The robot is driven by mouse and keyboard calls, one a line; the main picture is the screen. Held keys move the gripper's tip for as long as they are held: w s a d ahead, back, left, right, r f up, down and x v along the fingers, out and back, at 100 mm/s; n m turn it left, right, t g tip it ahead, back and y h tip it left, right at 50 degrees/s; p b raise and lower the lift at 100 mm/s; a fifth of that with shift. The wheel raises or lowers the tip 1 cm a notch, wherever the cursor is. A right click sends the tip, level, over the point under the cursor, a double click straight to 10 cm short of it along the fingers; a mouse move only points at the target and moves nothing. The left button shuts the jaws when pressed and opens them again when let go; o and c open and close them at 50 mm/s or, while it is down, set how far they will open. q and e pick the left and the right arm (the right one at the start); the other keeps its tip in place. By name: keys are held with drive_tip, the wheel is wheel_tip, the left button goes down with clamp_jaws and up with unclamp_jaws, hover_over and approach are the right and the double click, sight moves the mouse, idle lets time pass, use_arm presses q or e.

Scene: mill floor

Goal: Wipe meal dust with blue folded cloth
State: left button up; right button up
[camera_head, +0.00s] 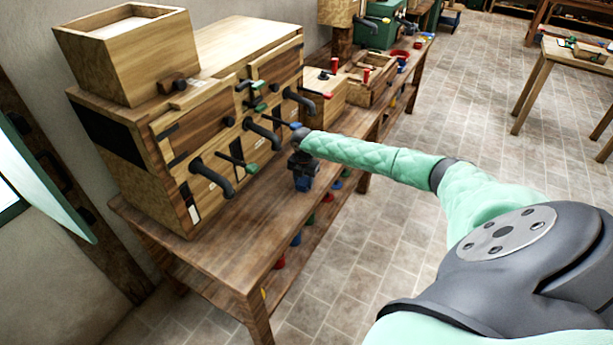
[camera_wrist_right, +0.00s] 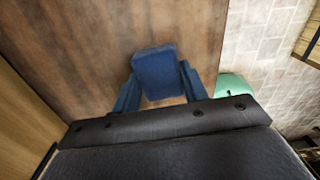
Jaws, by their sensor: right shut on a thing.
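My right gripper (camera_head: 302,170) hangs over the front part of the wooden table, beside the wooden machine. It is shut on the blue folded cloth (camera_head: 303,184), which is small and dark in the head view. In the right wrist view the cloth (camera_wrist_right: 156,68) is a thick blue pad between the two blue fingers. Brown table top shows behind it; I cannot tell whether the cloth touches the wood. I cannot make out any meal dust on the table. My left gripper is not in view.
The wooden machine (camera_head: 215,125) with a hopper (camera_head: 130,55) and several dark spouts and levers stands along the table's wall side. Wooden boxes (camera_head: 368,78) stand farther back. The table (camera_head: 225,245) is bare at its near front. Tiled floor lies open to the right.

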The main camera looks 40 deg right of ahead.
sight(289, 206)
drive_tip(key=shift+s+a+p, duration=0.45)
drive_tip(key=shift+a+p, duration=0.05)
drive_tip(key=shift+a, duration=0.2)
drive_tip(key=shift+s+a+r+p, duration=0.1)
drive_tip(key=shift+s+a+p, duration=0.15)
drive_tip(key=shift+a+p, duration=0.25)
drive_tip(key=shift+s+a+f+p, duration=0.1)
drive_tip(key=shift+s+a+p, duration=0.15)
drive_tip(key=shift+a, duration=0.45)
drive_tip(key=shift+s+a+r+p, duration=0.1)
drive_tip(key=shift+s+a+p, duration=0.1)
drive_tip(key=shift+a+p, duration=0.3)
drive_tip(key=shift+s+a+p, duration=0.3)
drive_tip(key=shift+a, duration=0.45)
drive_tip(key=shift+s+a+p, duration=0.3)
drive_tip(key=shift+a, duration=0.45)
drive_tip(key=shift+s+a+p, duration=0.3)
drive_tip(key=shift+a, duration=0.45)
drive_tip(key=shift+s+a+f, duration=0.2)
drive_tip(key=shift+a+f, duration=0.15)
drive_tip(key=shift+r, duration=0.1)
drive_tip(key=shift+w+r+p, duration=0.1)
drive_tip(key=shift+r+p, duration=0.8)
drive_tip(key=shift+r, duration=0.05)
wheel_tip(289, 206, up, 2)
drive_tip(key=shift+r+p, duration=0.1)
drive_tip(key=shift+p, duration=0.45)
drive_tip(key=shift+r, duration=0.95)
